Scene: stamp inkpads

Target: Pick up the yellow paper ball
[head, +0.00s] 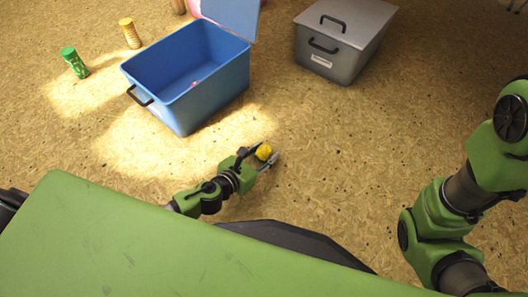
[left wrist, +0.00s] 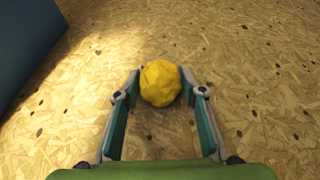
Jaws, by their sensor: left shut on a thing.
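The yellow paper ball (head: 263,152) shows in the head view between the fingers of my left gripper (head: 265,158). In the left wrist view the crumpled ball (left wrist: 160,83) sits between the fingertips of my left gripper (left wrist: 160,90), with a finger against each side. The left gripper is shut on the ball, low over the chipboard floor. I cannot tell whether the ball touches the floor. My right arm (head: 450,215) shows at the right of the head view, but its gripper is out of view.
An open blue bin (head: 216,96) with its lid raised stands beyond the left gripper; a small pinkish thing lies inside. A closed grey box (head: 325,63) stands at the back right. The floor right of the gripper is clear.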

